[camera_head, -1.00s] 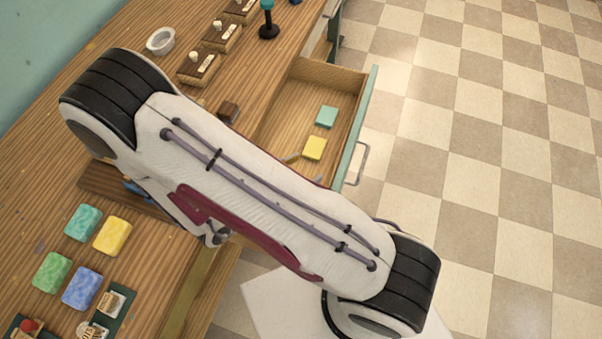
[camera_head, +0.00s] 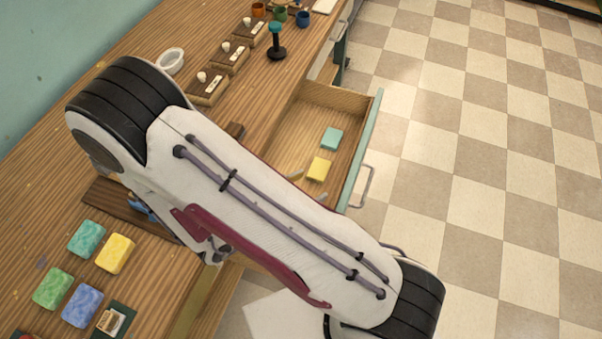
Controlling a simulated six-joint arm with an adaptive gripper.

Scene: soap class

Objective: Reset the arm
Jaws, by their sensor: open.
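My arm (camera_head: 270,215) stretches across the middle of the view, from a black joint at the upper left to another at the lower right. Only a small part of my gripper (camera_head: 217,252) shows, just under the arm's lower left edge by the front of the bench. It is open, and I see nothing held in it. Most of it is hidden by the arm.
On the bench are a teal soap (camera_head: 87,238), a yellow soap (camera_head: 115,253), a green soap (camera_head: 53,288) and a blue soap (camera_head: 82,305). An open drawer (camera_head: 372,140) holds a teal piece (camera_head: 332,138) and a yellow piece (camera_head: 319,168). The checkered floor at right is clear.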

